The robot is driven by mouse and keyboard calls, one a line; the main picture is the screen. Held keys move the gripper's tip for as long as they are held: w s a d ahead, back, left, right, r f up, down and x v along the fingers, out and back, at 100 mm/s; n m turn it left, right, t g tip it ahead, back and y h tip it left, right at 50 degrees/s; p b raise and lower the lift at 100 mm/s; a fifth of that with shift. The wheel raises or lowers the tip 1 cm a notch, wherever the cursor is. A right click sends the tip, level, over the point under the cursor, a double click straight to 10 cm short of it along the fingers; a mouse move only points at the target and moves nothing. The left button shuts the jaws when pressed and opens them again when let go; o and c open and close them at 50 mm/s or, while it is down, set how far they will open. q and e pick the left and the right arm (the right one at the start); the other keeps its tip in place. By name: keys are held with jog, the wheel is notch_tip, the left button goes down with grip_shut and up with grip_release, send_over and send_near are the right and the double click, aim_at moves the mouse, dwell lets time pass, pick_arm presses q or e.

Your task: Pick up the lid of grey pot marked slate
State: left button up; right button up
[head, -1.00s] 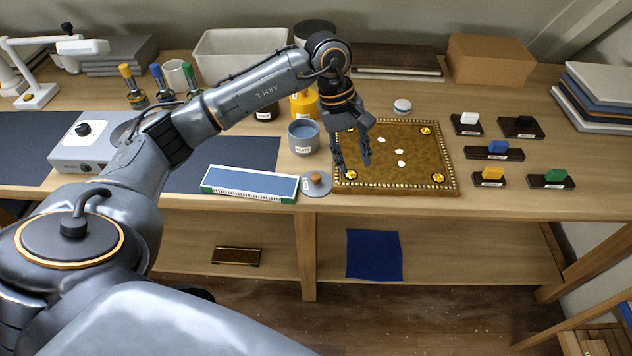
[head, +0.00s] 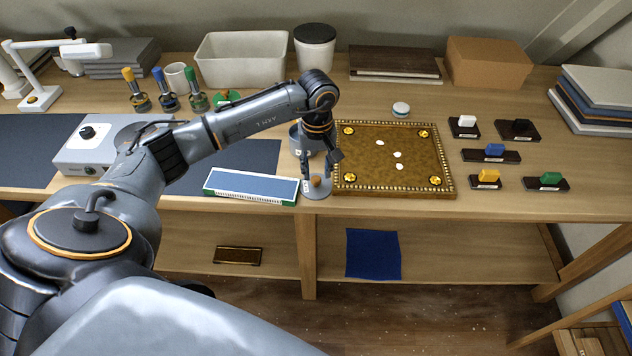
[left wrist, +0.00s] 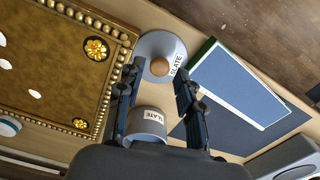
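The grey lid (head: 318,190) with a round wooden knob lies on the table at the front edge, between the blue-topped box and the gilt panel. In the left wrist view the lid (left wrist: 148,44) carries a SLATE label. My left gripper (head: 318,180) is over the lid with its fingers pointing down. In the left wrist view the left gripper (left wrist: 158,75) has its fingers apart on either side of the knob, with nothing held. The grey pot (head: 295,139) stands just behind, mostly hidden by my arm; its SLATE label shows in the left wrist view (left wrist: 146,122). My right gripper is not in view.
The gilt panel (head: 395,188) lies right of the lid. The blue-topped box (head: 250,186) lies close on its left. A green-lidded pot (head: 228,97) is behind my arm. Labelled blocks (head: 490,155) stand at the right.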

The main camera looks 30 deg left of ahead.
aim_at(316, 179)
pick_arm(q)
jog(key=shift+w+a+f+p, duration=0.15)
jog(key=shift+f+p, duration=0.35)
jog(key=shift+f, duration=1.4)
grip_shut()
